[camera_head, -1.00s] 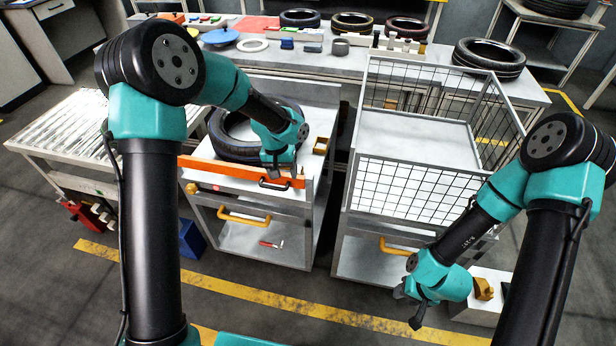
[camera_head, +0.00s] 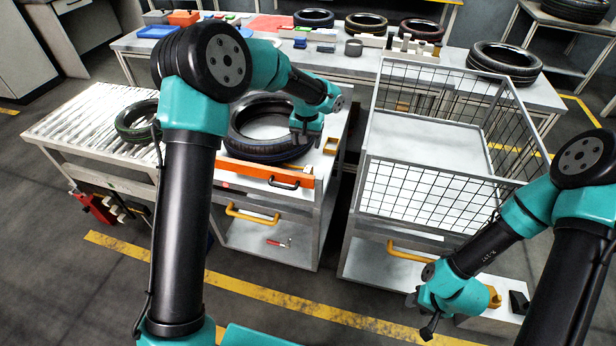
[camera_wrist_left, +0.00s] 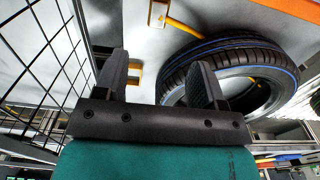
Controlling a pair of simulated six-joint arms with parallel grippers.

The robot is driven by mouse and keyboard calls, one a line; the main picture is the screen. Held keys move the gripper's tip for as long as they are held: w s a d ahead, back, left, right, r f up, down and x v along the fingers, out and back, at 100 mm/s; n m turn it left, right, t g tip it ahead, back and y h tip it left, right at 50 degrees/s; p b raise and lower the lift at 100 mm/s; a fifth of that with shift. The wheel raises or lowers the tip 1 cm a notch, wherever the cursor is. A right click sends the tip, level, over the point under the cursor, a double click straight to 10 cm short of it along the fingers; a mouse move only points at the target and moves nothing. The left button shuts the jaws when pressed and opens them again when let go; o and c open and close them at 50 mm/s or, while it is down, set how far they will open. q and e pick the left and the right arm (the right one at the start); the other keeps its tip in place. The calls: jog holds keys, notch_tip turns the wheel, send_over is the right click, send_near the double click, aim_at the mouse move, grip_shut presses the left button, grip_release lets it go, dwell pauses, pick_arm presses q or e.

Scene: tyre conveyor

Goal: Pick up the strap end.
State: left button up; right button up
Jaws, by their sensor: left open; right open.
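I cannot pick out the strap end for certain. A small yellow piece (camera_head: 332,144) on the cart top, right of the tyre, may be it. A yellow bracket (camera_wrist_left: 135,76) shows between the fingertips in the left wrist view. A blue-striped tyre (camera_head: 243,145) lies flat on the cart; it also shows in the left wrist view (camera_wrist_left: 180,72). My left gripper (camera_head: 305,142) is open over the tyre's right edge, just left of the yellow piece; its spread fingers (camera_wrist_left: 160,78) hold nothing. My right gripper (camera_head: 420,318) is open and empty, low in front of the basket cart.
An orange bar (camera_head: 262,172) with a black handle runs along the cart front. A wire basket (camera_head: 440,207) stands to the right. A green-striped tyre (camera_head: 136,120) lies on the roller conveyor (camera_head: 95,115) at left.

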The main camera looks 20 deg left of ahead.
aim_at(308, 170)
pick_arm(q)
notch_tip(308, 170, down, 11)
jog(key=shift+r, duration=0.15)
dwell(0.4)
notch_tip(308, 170, down, 5)
jog(key=shift+w+d+f, duration=0.1)
jog(key=shift+w, duration=0.05)
jog(key=shift+c, duration=0.5)
jog(key=c, duration=0.9)
jog(key=shift+c, duration=0.2)
notch_tip(308, 170, up, 10)
jog(key=shift+r, duration=0.1)
